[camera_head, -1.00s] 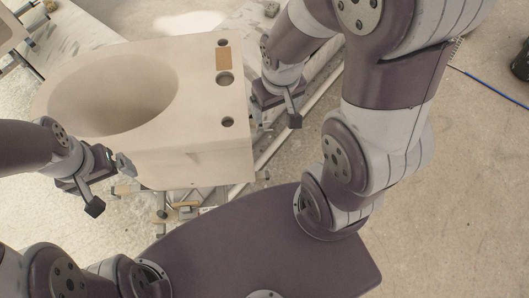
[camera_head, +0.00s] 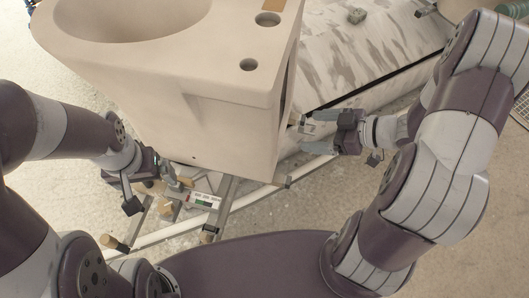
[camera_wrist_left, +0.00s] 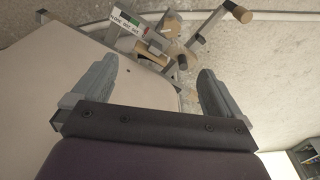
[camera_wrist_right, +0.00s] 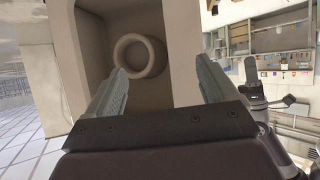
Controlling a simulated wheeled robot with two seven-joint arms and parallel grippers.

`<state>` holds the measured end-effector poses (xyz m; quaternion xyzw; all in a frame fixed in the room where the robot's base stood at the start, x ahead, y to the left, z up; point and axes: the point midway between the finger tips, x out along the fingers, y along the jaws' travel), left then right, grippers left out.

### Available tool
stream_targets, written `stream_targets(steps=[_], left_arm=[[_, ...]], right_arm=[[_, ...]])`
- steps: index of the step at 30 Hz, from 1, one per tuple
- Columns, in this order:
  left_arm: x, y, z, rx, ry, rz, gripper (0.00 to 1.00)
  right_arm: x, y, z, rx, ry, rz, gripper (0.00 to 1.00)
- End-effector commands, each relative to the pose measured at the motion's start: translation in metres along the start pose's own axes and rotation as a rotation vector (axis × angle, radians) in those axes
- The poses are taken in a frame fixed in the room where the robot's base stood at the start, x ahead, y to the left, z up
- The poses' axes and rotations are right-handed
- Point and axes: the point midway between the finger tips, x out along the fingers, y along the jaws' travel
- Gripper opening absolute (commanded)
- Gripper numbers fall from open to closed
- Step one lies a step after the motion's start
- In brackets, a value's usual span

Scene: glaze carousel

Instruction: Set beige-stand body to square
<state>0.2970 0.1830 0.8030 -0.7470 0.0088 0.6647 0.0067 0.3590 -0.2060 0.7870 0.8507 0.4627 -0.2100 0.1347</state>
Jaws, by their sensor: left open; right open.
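The large beige ceramic body (camera_head: 215,85), a toilet bowl with an oval opening, sits turned on its stand (camera_head: 200,200) in the head view. The stand shows metal bars, a small label and wooden knobs. My left gripper (camera_head: 178,176) is open and empty near the body's lower front-left corner, beside the stand. The left wrist view shows its fingers (camera_wrist_left: 157,88) apart, with a pale surface of the body beneath. My right gripper (camera_head: 312,130) is open at the body's right end. In the right wrist view its fingers (camera_wrist_right: 160,88) face the hollow back with a round outlet ring (camera_wrist_right: 138,56).
A grey-streaked slab (camera_head: 365,50) lies behind and to the right of the body. A pale pipe or rail runs along the floor under the stand. Shelving with small items (camera_wrist_right: 265,50) stands in the right wrist view.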

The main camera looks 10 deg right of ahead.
Motion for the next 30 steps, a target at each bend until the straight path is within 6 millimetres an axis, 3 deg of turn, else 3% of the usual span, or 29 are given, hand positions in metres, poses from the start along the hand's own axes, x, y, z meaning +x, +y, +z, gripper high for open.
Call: stream_targets(steps=[3, 5, 15, 21, 30], left_arm=[[0.005, 0.000, 0.000, 0.000, 0.001, 0.000, 1.00], [0.007, 0.000, 0.001, 0.000, 0.001, 0.000, 1.00], [0.030, 0.000, 0.004, 0.000, 0.000, 0.000, 1.00], [0.038, 0.000, 0.004, 0.000, 0.000, 0.000, 1.00], [0.040, 0.000, 0.005, 0.000, 0.000, 0.000, 1.00]], right_arm=[[0.000, -0.023, -0.010, -0.019, 0.099, -0.115, 0.86], [0.004, -0.027, -0.013, -0.021, 0.115, -0.134, 0.86], [0.080, -0.039, -0.020, -0.026, 0.113, -0.139, 0.86], [0.111, -0.043, -0.025, -0.024, 0.113, -0.136, 0.86], [0.122, -0.043, -0.028, -0.023, 0.112, -0.131, 0.86]])
